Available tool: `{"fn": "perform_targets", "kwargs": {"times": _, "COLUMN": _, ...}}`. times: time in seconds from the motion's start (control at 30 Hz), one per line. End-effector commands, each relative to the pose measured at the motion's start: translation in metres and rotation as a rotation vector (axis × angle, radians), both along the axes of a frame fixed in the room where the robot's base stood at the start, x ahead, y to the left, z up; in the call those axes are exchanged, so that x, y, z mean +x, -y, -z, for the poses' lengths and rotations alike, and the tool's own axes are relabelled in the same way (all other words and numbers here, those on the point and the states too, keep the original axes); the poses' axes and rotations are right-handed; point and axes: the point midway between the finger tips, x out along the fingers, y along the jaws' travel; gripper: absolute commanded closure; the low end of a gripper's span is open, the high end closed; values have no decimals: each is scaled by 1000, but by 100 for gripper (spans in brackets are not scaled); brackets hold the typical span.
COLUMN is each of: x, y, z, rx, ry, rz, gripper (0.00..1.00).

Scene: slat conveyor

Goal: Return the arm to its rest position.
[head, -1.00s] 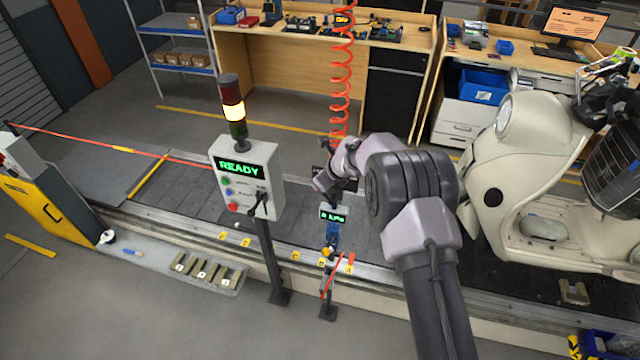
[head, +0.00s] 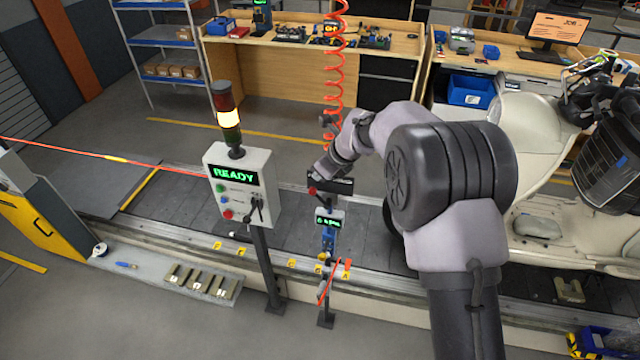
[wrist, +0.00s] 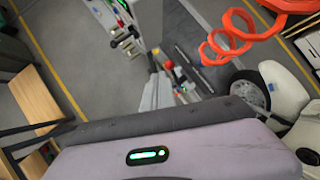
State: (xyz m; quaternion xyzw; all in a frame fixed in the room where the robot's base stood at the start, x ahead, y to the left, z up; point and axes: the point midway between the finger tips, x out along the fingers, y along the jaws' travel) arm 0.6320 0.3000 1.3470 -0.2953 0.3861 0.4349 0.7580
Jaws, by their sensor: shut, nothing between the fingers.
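My gripper (head: 328,184) shows in the head view as a dark end piece at the far end of my bent arm, above the slat conveyor and right of the READY control box. It is shut, with nothing seen in it. It hangs just above a small post with a green digital display (head: 329,220); whether they touch cannot be told. My lilac and dark arm (head: 450,170) fills the right middle of the head view and covers part of the cream scooter (head: 535,200). The wrist view's lower part is filled by a lilac housing with a green light.
The READY control box (head: 238,185) with its lit signal tower stands left of my gripper. A coiled red hose (head: 335,75) hangs behind it. A wooden workbench (head: 290,65) stands at the back. Metal blocks (head: 200,281) lie on the front ledge. The floor at front left is clear.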

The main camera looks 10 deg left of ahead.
Motion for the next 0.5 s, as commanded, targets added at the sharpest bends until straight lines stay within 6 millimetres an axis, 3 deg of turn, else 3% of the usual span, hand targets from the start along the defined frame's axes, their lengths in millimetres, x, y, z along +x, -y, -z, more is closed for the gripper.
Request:
{"fn": "perform_targets", "kwargs": {"times": 0.13, "x": -3, "y": 0, "z": -9, "rx": 1, "ry": -1, "rz": 0, "gripper": 100}}
{"fn": "perform_targets", "kwargs": {"times": 0.5, "x": -3, "y": 0, "z": -10, "rx": 0, "ry": 0, "rz": 1, "gripper": 100}}
